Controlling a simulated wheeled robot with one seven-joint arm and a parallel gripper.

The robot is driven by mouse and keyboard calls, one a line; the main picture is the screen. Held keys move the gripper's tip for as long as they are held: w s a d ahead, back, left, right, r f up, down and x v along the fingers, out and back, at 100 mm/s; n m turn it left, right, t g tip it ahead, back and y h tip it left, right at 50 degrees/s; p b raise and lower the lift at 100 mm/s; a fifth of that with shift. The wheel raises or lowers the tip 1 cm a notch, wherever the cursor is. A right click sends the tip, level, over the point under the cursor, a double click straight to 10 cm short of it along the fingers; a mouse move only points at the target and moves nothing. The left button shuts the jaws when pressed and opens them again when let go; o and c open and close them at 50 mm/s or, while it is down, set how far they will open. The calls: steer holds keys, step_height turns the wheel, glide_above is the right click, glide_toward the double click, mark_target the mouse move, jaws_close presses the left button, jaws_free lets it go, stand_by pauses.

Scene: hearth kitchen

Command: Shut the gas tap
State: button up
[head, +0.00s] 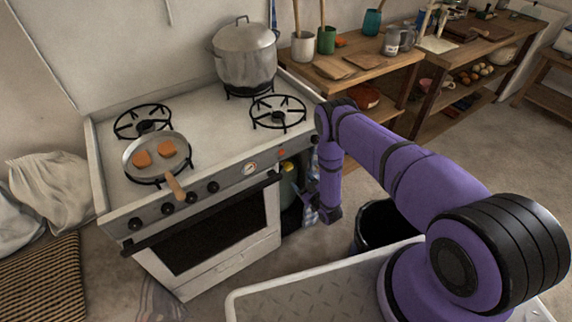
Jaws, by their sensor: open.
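The white stove (210,235) stands at the left, with a row of dark knobs (190,195) and a round dial (249,169) on its front panel. A small orange-red piece (281,152) sits at the panel's right end. Beside the stove's right side is a partly hidden yellow-green object (288,178); whether it belongs to a gas bottle or bears the tap I cannot tell. No gas tap shows clearly. My gripper (308,190) is open at the end of my purple arm, low beside the stove's right side. It looks small and partly hidden; I see nothing held in it.
A pan (146,150) with two orange-brown pieces sits on the front left burner, its handle jutting past the front edge. A large lidded pot (245,60) stands at the back right. A dark bin (382,222) and a wooden shelf table (350,82) stand to the right.

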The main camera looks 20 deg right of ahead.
mark_target(290, 168)
steer(key=x, duration=1)
steer(key=shift+w, duration=0.1)
steer(key=c, duration=0.9)
